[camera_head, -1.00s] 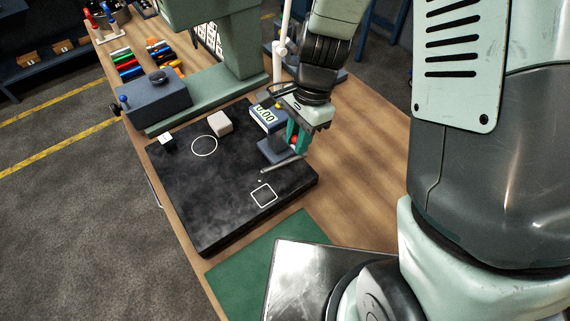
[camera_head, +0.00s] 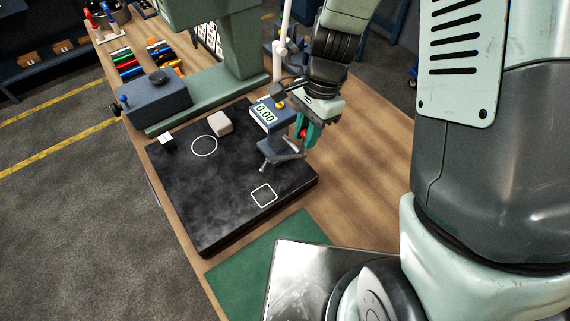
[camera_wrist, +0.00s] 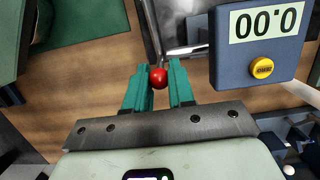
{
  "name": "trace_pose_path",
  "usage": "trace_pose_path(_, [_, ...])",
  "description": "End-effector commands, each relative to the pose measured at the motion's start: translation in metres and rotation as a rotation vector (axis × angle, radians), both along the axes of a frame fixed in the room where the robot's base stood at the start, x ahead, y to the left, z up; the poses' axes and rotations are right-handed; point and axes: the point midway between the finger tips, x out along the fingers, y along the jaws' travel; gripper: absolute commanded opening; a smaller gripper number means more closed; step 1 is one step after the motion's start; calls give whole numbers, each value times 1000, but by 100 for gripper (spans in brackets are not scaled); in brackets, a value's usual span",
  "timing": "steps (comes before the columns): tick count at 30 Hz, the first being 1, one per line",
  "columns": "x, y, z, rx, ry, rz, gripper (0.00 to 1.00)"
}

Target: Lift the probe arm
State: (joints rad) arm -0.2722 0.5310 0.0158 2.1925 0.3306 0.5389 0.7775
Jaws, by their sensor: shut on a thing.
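The height gauge (camera_head: 268,117) stands on the black plate (camera_head: 205,215) and its display reads 0.00. Its grey probe arm (camera_head: 279,154) sticks out below the display, above the plate. A red ball knob (camera_head: 303,133) sits at the side of the probe arm. My gripper (camera_head: 307,135) is shut on this knob with its green fingers. In the wrist view the red knob (camera_wrist: 158,78) lies between the fingertips, with a metal rod behind it. The gauge body with a yellow button (camera_wrist: 262,67) is on the right there.
A grey block (camera_head: 220,123) and a small white cube (camera_head: 167,139) stand on the plate. White outlines mark a circle and a square. A green mat (camera_head: 235,275) lies in front. A green column (camera_head: 243,45) rises behind.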

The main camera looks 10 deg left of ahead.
Motion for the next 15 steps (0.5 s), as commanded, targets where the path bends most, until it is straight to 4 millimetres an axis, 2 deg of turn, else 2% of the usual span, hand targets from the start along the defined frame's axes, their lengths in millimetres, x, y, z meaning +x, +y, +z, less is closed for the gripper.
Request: trace_pose_path(15, [8,-8,-1,-1,-2,-2,15])
